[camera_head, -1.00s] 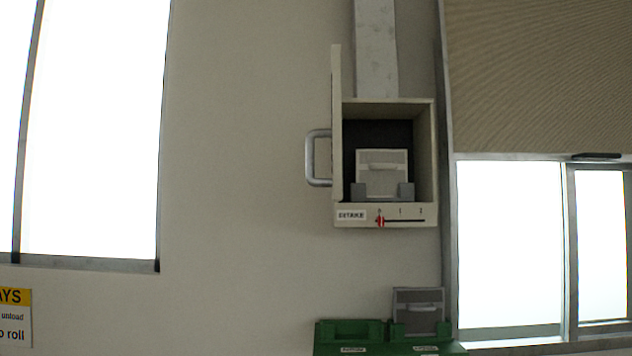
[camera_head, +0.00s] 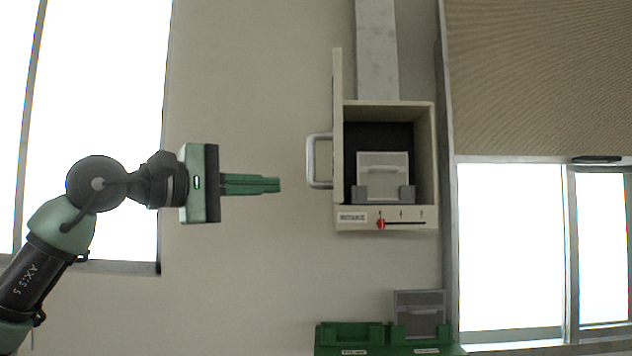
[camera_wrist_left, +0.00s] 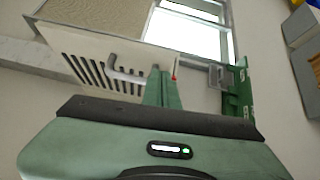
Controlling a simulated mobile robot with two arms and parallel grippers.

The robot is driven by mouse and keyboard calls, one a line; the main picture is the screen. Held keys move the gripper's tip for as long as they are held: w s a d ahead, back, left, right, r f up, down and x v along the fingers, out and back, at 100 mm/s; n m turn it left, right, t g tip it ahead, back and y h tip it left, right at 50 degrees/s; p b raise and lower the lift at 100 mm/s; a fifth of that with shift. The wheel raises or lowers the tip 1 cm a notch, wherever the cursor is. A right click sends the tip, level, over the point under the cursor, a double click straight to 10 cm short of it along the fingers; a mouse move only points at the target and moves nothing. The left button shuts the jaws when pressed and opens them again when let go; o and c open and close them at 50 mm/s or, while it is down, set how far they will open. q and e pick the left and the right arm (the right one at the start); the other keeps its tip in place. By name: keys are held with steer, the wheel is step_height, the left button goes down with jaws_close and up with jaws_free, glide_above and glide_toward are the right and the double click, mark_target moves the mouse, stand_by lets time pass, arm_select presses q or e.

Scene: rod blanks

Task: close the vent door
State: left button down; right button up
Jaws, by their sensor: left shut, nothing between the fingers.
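The vent door (camera_head: 337,125) stands open at the left side of the beige vent box (camera_head: 427,160), seen nearly edge-on in the head view. Its grey handle (camera_head: 311,161) sticks out to the left. The slotted door face shows in the left wrist view (camera_wrist_left: 88,72), with the handle (camera_wrist_left: 124,77) on it. A grey filter panel (camera_head: 383,165) stands inside the box. My left gripper (camera_head: 279,184) is shut and empty, pointing right, a short gap left of the handle and slightly lower. My right gripper is not in view.
A red slider pointer (camera_head: 381,223) sits on the scale below the box opening. Green bins (camera_head: 350,334) stand below, with another grey panel (camera_head: 418,310) in the right one. Windows lie at both sides. The wall left of the handle is free.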

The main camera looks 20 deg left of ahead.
arm_select(q)
steer(key=a+r, duration=0.1)
steer(key=a, duration=0.1)
steer(key=y+p, duration=0.1)
steer(key=p, duration=0.3)
glide_toward(311, 180)
steer(key=w+d, duration=0.2)
steer(key=d, duration=0.3)
steer(key=w+d+p, duration=0.1)
steer(key=d, duration=0.1)
steer(key=shift+w+d+f+p, duration=0.1)
steer(key=shift+w+f+p, duration=0.1)
steer(key=shift+f+p, duration=0.15)
steer(key=shift+d, duration=0.5)
steer(key=shift+f, duration=0.1)
